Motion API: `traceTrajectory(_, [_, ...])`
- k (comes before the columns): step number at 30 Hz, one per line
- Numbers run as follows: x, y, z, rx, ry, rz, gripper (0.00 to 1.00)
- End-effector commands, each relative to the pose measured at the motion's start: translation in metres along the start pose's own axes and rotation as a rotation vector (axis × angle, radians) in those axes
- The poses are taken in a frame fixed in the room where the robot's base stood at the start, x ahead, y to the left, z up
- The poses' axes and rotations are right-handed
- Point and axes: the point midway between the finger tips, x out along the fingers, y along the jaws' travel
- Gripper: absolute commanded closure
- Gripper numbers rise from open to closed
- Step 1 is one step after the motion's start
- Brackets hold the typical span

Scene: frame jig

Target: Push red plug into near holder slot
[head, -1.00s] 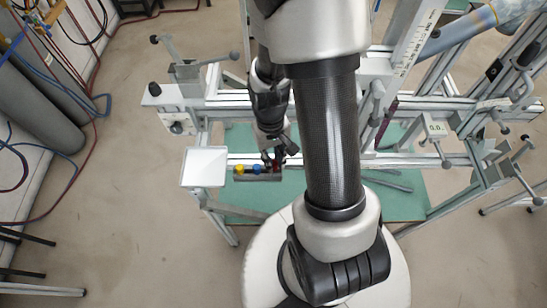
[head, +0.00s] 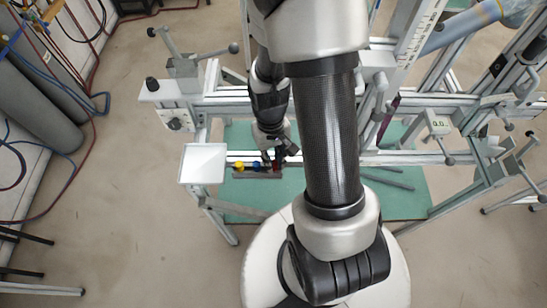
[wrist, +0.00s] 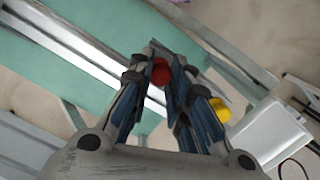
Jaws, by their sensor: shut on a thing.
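The holder (head: 257,175) is a small grey rail on the green table, just right of the white tray. A yellow plug (head: 238,165) and a blue plug (head: 257,167) stand in it, with the yellow one at its left end. My gripper (head: 276,158) is over the right end of the holder, pointing down. In the wrist view the red plug (wrist: 160,72) sits between the fingertips, and my gripper (wrist: 165,75) is shut on it. The yellow plug (wrist: 218,110) shows beyond the right finger. The fingers hide the plug's lower end, so I cannot tell how deep it sits.
A white square tray (head: 203,163) stands left of the holder. Aluminium frame rails with clamps and knobs (head: 174,124) run behind and to the right. Loose grey bars (head: 385,178) lie on the green table (head: 405,202) to the right.

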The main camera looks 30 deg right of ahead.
Motion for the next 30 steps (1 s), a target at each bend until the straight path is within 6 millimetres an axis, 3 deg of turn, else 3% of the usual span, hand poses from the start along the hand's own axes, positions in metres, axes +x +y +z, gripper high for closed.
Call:
traceTrajectory(7, [0.0058, 0.0000, -0.0007, 0.000, 0.000, 0.000, 1.00])
traceTrajectory(8, [0.0058, 0.0000, -0.0007, 0.000, 0.000, 0.000, 0.82])
traceTrajectory(18, [0.0050, 0.0000, -0.0005, 0.000, 0.000, 0.000, 0.59])
traceTrajectory(30, [-0.0011, 0.0000, -0.0010, 0.000, 0.001, 0.000, 0.59])
